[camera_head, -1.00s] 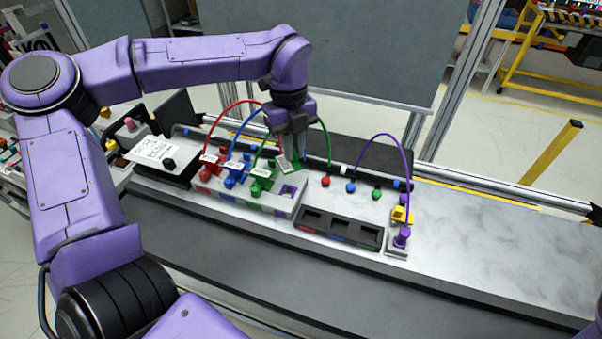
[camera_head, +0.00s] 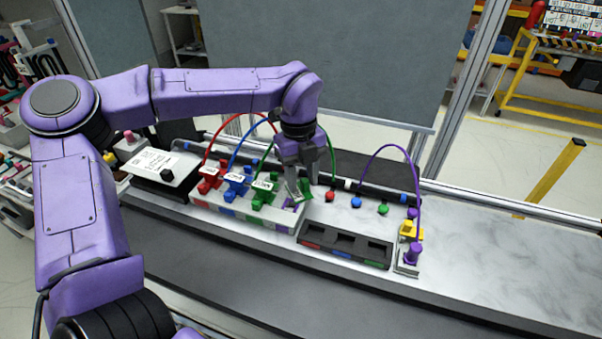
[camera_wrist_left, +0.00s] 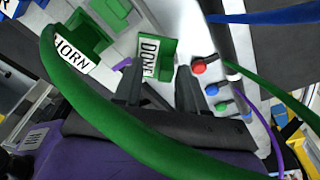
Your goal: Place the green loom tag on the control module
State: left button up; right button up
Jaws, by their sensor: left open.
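The green loom tag (camera_head: 306,187), a small green piece with a white label, is at the right end of the grey connector block (camera_head: 275,220), which looks like the control module. In the left wrist view the tag (camera_wrist_left: 157,60) reads about "DOME". My left gripper (camera_head: 303,172) is open, pointing down over it; in the left wrist view its fingertips (camera_wrist_left: 157,68) are apart on either side of the tag. I cannot tell whether the tag rests fully on the block. A green cable crosses in front of the gripper in the wrist view. My right gripper is not in view.
Red (camera_head: 209,181), blue (camera_head: 236,184) and green (camera_head: 263,193) labelled connectors with arching cables stand on the block. A black three-slot tray (camera_head: 312,230) lies in front. A yellow piece (camera_head: 409,229) and purple plug (camera_head: 411,255) stand right.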

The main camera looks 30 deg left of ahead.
aim_at(300, 185)
pick_arm(q)
jog(key=shift+w+r, duration=0.15)
jog(key=shift+r, duration=0.15)
notch_tip(300, 185, up, 11)
jog(key=a+b, duration=0.1)
jog(key=shift+w+r, duration=0.15)
jog(key=shift+w, duration=0.15)
jog(key=shift+a, duration=0.15)
